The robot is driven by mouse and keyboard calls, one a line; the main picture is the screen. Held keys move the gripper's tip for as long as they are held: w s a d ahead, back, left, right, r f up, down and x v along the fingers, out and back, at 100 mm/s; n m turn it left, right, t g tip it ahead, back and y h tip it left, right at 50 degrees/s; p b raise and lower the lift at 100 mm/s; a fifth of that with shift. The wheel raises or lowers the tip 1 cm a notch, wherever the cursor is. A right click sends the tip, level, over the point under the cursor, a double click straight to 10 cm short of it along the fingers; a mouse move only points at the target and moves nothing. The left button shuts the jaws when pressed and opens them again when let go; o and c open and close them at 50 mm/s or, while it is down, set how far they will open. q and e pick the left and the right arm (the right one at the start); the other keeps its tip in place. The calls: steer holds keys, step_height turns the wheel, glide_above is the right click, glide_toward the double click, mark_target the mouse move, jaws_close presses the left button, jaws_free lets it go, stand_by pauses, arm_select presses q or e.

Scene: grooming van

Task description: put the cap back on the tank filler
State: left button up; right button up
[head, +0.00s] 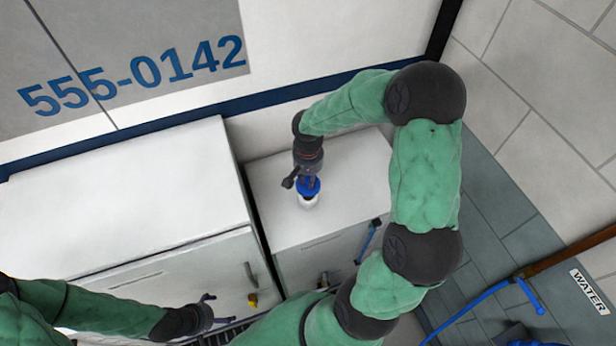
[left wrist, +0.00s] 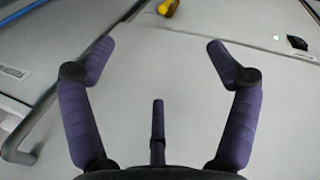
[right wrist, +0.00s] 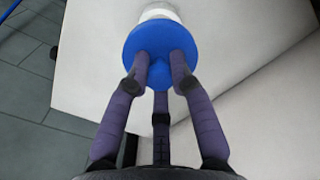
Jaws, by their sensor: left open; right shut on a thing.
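The blue cap (right wrist: 140,38) is in the fingers of my right gripper (right wrist: 160,62), which is shut on it. In the head view, the blue cap (head: 308,186) is at the white tank filler (head: 308,202), a short neck on top of the right-hand white cabinet. In the right wrist view the white filler (right wrist: 160,11) shows just past the cap's far edge. I cannot tell whether the cap is seated or just above the neck. My left gripper (head: 211,311) is open and empty, low in front of the left cabinet; its spread fingers show in the left wrist view (left wrist: 158,62).
The larger white cabinet (head: 110,200) stands at left, with a yellow-handled thing (head: 252,299) on its front. A blue hose (head: 490,293) and a WATER sign (head: 590,292) are at right. The right cabinet top (head: 350,165) is otherwise clear.

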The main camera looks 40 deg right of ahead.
step_height(320, 180, down, 3)
steer(key=shift+r+b, duration=0.2)
steer(key=shift+b, duration=0.4)
steer(key=shift+f+b, duration=1.15)
steer(key=shift+f, duration=0.15)
steer(key=shift+f+b, duration=0.15)
steer(key=shift+b, duration=0.75)
stand_by(1.2)
steer(key=o, duration=1)
steer(key=o, duration=0.5)
